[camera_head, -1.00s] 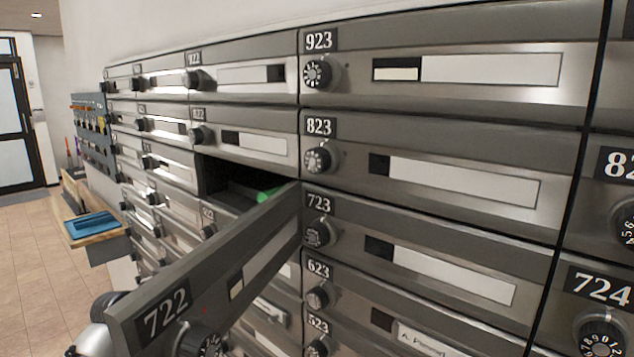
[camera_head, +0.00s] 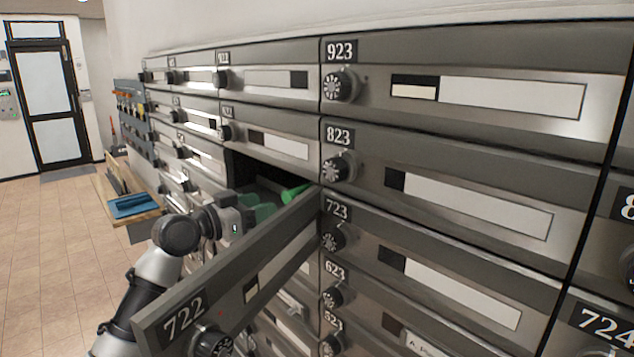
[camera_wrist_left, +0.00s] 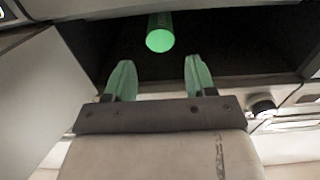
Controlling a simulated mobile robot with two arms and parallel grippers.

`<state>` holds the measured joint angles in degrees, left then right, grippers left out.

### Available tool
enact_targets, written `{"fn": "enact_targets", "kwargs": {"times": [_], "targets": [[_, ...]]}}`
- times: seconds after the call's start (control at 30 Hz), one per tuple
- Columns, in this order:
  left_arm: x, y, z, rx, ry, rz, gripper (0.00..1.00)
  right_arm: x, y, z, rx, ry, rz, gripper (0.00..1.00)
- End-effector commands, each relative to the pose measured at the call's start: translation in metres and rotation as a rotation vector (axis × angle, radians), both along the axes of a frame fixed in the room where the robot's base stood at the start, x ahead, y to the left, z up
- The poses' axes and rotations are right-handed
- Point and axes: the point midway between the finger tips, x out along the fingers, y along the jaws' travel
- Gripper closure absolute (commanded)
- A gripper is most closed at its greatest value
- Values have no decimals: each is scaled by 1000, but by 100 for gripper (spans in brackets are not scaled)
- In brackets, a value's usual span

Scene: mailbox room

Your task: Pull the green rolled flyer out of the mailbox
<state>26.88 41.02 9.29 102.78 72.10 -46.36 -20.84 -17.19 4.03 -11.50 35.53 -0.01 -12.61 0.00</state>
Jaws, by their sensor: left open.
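The green rolled flyer (camera_head: 293,193) sticks out of the dark opening of mailbox 722, near its right side. In the left wrist view the flyer (camera_wrist_left: 160,36) shows its round end, above and between my fingertips and apart from them. The mailbox door (camera_head: 240,272), marked 722, hangs open toward the front. My left gripper (camera_head: 262,212) is at the opening, left of the flyer, behind the open door. In the left wrist view its two green fingers (camera_wrist_left: 158,80) are spread with nothing between them. My right gripper is in neither view.
Closed mailboxes, such as 823 (camera_head: 470,195) and 723 (camera_head: 455,290), surround the opening. The open door stands close to my left arm. A wooden shelf with a blue item (camera_head: 134,206) is at the left. The tiled floor (camera_head: 50,260) is clear.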

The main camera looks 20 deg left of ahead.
Motion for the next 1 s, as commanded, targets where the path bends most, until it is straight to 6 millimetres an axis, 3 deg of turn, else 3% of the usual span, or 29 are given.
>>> {"fn": "enact_targets", "kwargs": {"times": [0.2, 0.6, 1.0], "targets": [[25, -11, 3, -3, 0, -1, 45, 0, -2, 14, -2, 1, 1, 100], [63, -26, 0, -2, -1, 0, 45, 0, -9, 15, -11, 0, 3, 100], [72, -30, 0, 1, 0, 0, 45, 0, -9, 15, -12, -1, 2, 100]]}}
